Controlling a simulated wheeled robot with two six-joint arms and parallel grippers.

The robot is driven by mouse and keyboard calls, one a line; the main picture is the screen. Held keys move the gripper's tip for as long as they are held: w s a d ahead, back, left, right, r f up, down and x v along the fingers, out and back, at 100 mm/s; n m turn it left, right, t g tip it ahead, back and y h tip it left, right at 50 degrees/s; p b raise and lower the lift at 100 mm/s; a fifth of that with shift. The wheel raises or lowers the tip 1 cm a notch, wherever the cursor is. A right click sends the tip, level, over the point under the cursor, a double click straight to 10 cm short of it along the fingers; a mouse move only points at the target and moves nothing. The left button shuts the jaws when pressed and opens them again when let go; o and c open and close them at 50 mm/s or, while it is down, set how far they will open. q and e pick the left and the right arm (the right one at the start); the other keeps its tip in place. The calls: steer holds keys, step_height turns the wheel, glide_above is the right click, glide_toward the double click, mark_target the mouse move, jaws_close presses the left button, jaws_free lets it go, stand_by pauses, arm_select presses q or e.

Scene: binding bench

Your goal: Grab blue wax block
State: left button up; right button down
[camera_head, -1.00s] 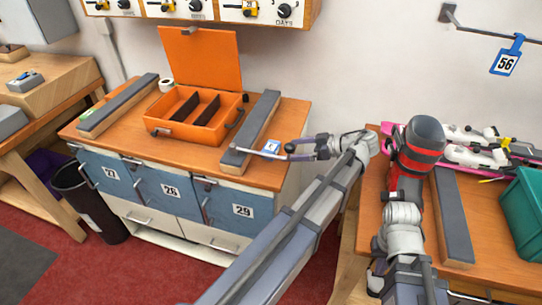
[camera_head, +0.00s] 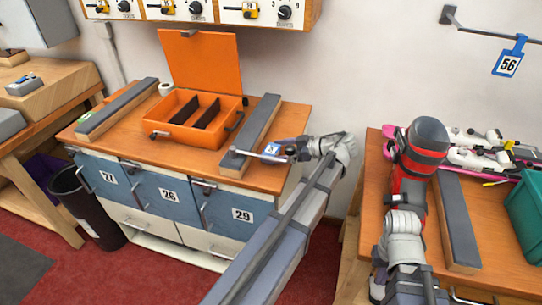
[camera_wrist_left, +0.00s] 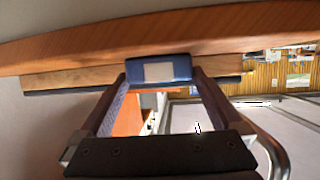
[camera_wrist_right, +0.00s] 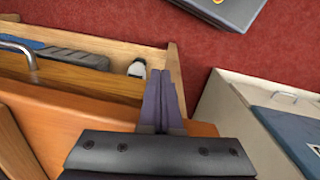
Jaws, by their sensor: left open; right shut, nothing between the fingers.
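The blue wax block (camera_head: 273,149) has a white label and sits at the right front of the orange-topped bench, beside a long grey-topped bar. My left gripper (camera_head: 267,154) is open around it. In the left wrist view the blue wax block (camera_wrist_left: 183,66) shows at the fingertips of my left gripper (camera_wrist_left: 160,80), between the two spread fingers. I cannot tell whether either finger touches it. My right gripper (camera_wrist_right: 165,76) is shut and empty in the right wrist view, above the edge of a wooden drawer. In the head view its fingers are hidden by my right arm.
The long grey-topped bar (camera_head: 252,133) lies left of the block. An open orange case (camera_head: 177,129) stands mid-bench, with a second bar (camera_head: 117,108) beyond it. The right-hand bench (camera_head: 483,262) carries another bar (camera_head: 457,220), a green bin (camera_head: 525,205) and pink-and-white gear (camera_head: 480,157).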

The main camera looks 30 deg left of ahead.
arm_select(q)
steer(key=shift+x, duration=0.9)
steer(key=c, duration=1)
